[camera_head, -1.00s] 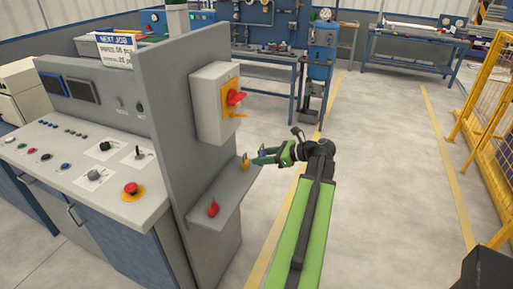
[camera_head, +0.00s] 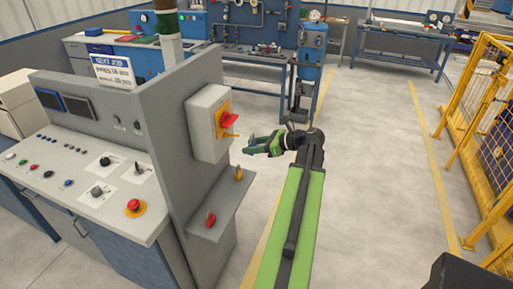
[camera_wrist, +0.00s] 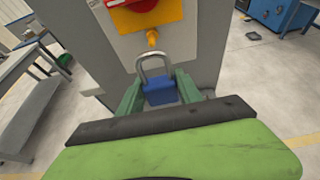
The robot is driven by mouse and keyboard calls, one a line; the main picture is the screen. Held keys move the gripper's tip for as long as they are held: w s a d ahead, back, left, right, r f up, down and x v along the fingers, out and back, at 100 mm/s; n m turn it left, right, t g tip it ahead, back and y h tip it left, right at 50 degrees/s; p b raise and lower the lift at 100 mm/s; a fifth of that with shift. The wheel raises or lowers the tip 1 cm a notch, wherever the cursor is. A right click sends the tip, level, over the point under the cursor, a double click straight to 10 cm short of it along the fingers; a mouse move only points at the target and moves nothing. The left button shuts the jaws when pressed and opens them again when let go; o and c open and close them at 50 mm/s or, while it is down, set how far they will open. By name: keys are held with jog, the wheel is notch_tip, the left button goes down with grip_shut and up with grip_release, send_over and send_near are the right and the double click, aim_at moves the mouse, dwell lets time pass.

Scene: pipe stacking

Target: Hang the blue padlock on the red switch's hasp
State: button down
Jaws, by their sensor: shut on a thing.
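The blue padlock (camera_wrist: 160,93) is held between the two green fingers of my gripper (camera_wrist: 158,88), with its grey shackle pointing up. The red switch (camera_head: 229,120) sits on a yellow plate on a grey box, and its orange hasp (camera_head: 231,136) sticks out below it. In the wrist view the hasp (camera_wrist: 152,38) appears just above the top of the shackle; I see no overlap and cannot tell the depth between them. In the head view my gripper (camera_head: 254,147) is just right of and slightly below the hasp, and the padlock is small there.
A grey shelf (camera_head: 222,205) below the switch box carries a yellow padlock (camera_head: 238,174) and a red padlock (camera_head: 210,219). The console's upright panel (camera_head: 180,150) stands left of the box. The floor to the right is clear up to a yellow fence (camera_head: 490,130).

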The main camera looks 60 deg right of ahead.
aim_at(225, 144)
jog(key=shift+w+a+f+b, duration=0.1)
jog(key=shift+w+a, duration=0.2)
jog(key=shift+w, duration=0.8)
jog(key=shift+w+a+f+b, duration=0.1)
jog(key=shift+w+a, duration=0.15)
jog(key=shift+w, duration=0.9)
jog(key=shift+w+a+f+b, duration=0.1)
jog(key=shift+w+a, duration=0.2)
jog(key=shift+w, duration=0.8)
jog(key=shift+w+a+f+b, duration=0.15)
jog(key=shift+w+f+b, duration=0.15)
jog(key=shift+w, duration=0.35)
jog(key=c, duration=0.7)
grip_release()
jog(key=p+v, duration=0.6)
jog(key=v, duration=1.1)
jog(key=shift+s+p, duration=0.25)
jog(key=shift+p, duration=0.05)
